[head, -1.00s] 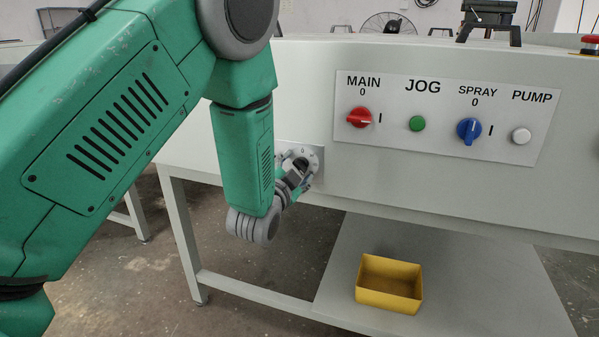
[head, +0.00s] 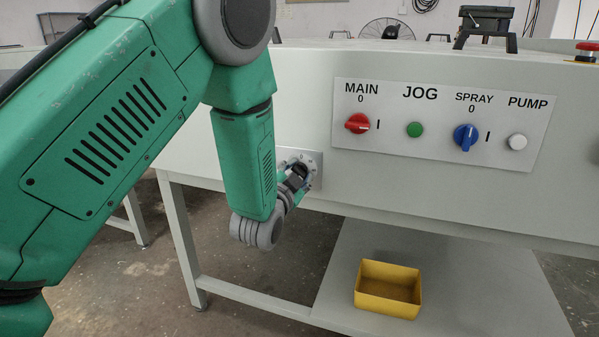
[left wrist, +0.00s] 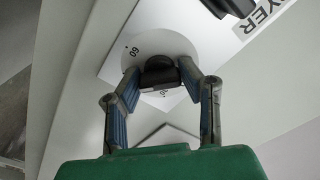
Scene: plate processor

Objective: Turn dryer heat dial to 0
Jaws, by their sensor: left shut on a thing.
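The dryer heat dial is a dark knob (left wrist: 160,72) on a white round scale (left wrist: 150,45) with numbers, one reading 60, in the left wrist view. In the head view its small panel (head: 314,160) sits on the machine front, partly hidden by my arm. My left gripper (left wrist: 162,76) has its two fingers shut on the knob, one on each side. It also shows in the head view (head: 297,178), at the dial. The knob's pointer is hidden, so I cannot tell its setting. My right gripper is not in view.
To the right is a panel (head: 440,92) with a red MAIN switch (head: 358,124), green JOG button (head: 414,130), blue SPRAY switch (head: 466,137) and white PUMP button (head: 517,141). A yellow bin (head: 388,290) stands on the lower shelf (head: 450,285). Another black knob (left wrist: 228,5) is near the dial.

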